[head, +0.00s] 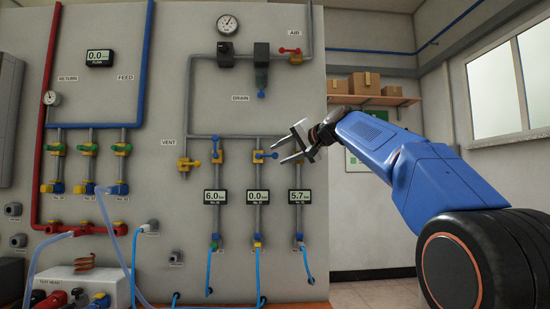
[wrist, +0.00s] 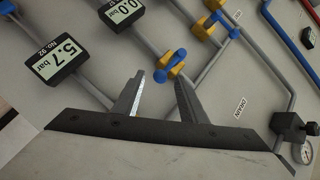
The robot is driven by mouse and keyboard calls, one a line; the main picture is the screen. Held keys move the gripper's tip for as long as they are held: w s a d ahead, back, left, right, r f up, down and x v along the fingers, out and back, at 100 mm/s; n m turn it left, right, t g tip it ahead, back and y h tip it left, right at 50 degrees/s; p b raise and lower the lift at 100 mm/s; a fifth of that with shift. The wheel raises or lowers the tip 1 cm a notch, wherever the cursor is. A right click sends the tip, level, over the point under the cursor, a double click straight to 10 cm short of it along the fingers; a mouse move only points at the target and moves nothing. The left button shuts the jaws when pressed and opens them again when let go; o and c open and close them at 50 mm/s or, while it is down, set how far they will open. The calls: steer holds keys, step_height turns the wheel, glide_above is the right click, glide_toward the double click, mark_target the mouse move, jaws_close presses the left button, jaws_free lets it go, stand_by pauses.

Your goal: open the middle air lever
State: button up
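The middle air lever (head: 265,156) is blue and lies across its vertical pipe, on a yellow valve above the display reading 0.0. In the wrist view this lever (wrist: 178,55) sits just beyond the fingertips, crosswise to its pipe. My gripper (head: 278,152) is open and empty, to the right of the lever in the head view. In the wrist view my gripper (wrist: 160,76) has its two fingers apart, with the yellow valve just past the gap. I see no clear contact with the lever. My gripper partly hides the right air valve in the head view.
The left air lever (head: 215,148) stands along its pipe above the 6.0 display (head: 215,197). The right line carries a 5.7 display (head: 299,197). A horizontal pipe (head: 238,137) runs above the valves. A drain filter (head: 261,75) and red AIR lever (head: 289,50) are higher up.

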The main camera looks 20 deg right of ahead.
mark_target(275, 155)
steer(key=shift+x, duration=2.1)
jaws_close()
